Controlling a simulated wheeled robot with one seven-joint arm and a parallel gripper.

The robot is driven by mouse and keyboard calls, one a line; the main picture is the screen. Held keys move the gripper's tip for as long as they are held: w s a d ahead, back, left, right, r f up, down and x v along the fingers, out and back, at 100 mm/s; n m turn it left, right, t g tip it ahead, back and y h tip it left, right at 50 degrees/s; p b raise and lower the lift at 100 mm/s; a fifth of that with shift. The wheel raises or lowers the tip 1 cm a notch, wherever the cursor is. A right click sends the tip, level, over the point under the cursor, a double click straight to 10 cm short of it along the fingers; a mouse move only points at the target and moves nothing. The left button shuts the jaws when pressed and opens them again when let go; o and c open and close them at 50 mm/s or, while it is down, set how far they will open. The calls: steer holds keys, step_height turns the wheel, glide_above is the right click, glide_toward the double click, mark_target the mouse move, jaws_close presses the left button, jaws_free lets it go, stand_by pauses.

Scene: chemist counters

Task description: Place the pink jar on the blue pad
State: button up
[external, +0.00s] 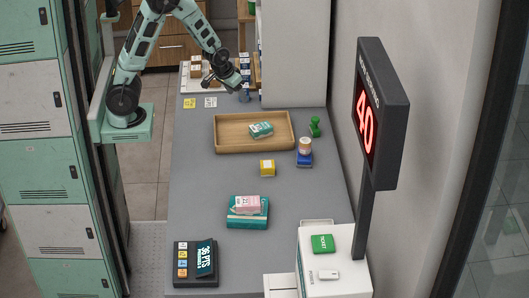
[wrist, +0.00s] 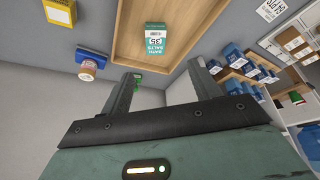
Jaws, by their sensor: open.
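A small pinkish-orange jar (external: 305,144) with a pale lid is on the right side of the counter, right of the wooden tray. It appears to stand on the blue pad (external: 305,161); full contact is hard to judge at this size. In the wrist view the jar (wrist: 87,71) and the blue pad (wrist: 91,54) overlap at the left, beyond my fingers. My gripper (external: 225,84) is over the far end of the counter, well away from the jar. In the wrist view its two fingers (wrist: 163,71) are apart with nothing held between them.
A wooden tray (external: 222,147) holds a teal bath salts box (external: 261,129). A green stamp-like object (external: 314,126) and a yellow box (external: 267,168) are near the jar. A display post (external: 363,205) rises at right.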

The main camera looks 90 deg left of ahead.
steer(key=s+a+r+g+h, duration=0.1)
steer(key=s+r, duration=0.2)
steer(key=s, duration=0.7)
steer(key=s+a+r+g, duration=0.1)
steer(key=s+r+g, duration=0.1)
steer(key=s, duration=0.9)
steer(key=shift+s+a+r+g+h, duration=0.15)
steer(key=shift+a+r+g+h, duration=0.2)
steer(key=shift+r, duration=0.25)
